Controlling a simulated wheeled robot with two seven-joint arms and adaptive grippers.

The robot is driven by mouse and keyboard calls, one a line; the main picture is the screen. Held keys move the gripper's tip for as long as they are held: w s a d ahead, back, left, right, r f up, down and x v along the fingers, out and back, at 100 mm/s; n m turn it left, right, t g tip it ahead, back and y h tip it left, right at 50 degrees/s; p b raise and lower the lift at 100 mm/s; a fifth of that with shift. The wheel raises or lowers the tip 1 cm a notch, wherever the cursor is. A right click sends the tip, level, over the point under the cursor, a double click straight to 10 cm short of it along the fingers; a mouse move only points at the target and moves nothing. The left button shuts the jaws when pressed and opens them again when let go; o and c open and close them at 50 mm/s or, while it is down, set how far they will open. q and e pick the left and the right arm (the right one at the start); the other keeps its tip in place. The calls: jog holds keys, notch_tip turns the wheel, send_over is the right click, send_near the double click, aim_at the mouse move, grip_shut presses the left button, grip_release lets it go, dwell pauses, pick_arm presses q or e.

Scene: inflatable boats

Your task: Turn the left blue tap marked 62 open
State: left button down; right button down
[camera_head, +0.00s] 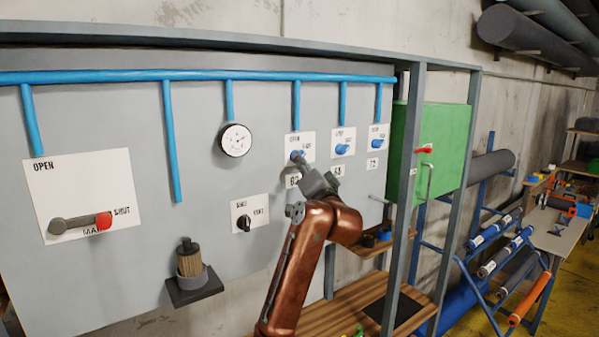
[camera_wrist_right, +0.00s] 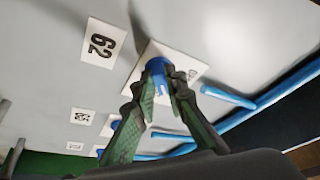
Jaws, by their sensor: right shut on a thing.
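The left blue tap (camera_head: 297,155) sits on a white plate marked OPEN and SHUT on the grey panel, with the label 62 (camera_head: 292,181) below it. My right gripper (camera_head: 308,167) is at this tap and partly covers it in the head view. In the right wrist view the fingers of my right gripper (camera_wrist_right: 160,95) are closed on the blue tap (camera_wrist_right: 156,66), one on each side. The label 62 (camera_wrist_right: 101,43) is beside it there. The tap's exact turn is hard to read behind the fingers. My left gripper does not show.
Two more blue taps (camera_head: 342,148) (camera_head: 377,144) are close on the right. A gauge (camera_head: 235,140), a black knob (camera_head: 243,222) and a lever with a red end (camera_head: 103,220) are on the panel to the left. A green box (camera_head: 441,140) stands at the right.

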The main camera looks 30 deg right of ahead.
jog(key=shift+s+d+n+t+y+b, duration=0.1)
jog(key=shift+d+n+t+y+b, duration=0.2)
jog(key=shift+n+y+b, duration=1.3)
jog(key=shift+w+d+n+t+y+b, duration=0.1)
jog(key=shift+n+t+y+b, duration=0.45)
jog(key=shift+n, duration=2.1)
jog(key=shift+s+d+n+t+y+b, duration=0.15)
jog(key=shift+n+y+b, duration=0.9)
jog(key=shift+n, duration=1.1)
jog(key=shift+r+n, duration=0.15)
jog(key=shift+n, duration=0.15)
jog(key=c, duration=2)
grip_release()
jog(key=shift+o, duration=0.2)
jog(key=shift+a+f, duration=0.1)
jog(key=shift+f, duration=0.1)
jog(key=v, duration=1.2)
jog(key=shift+a, duration=0.1)
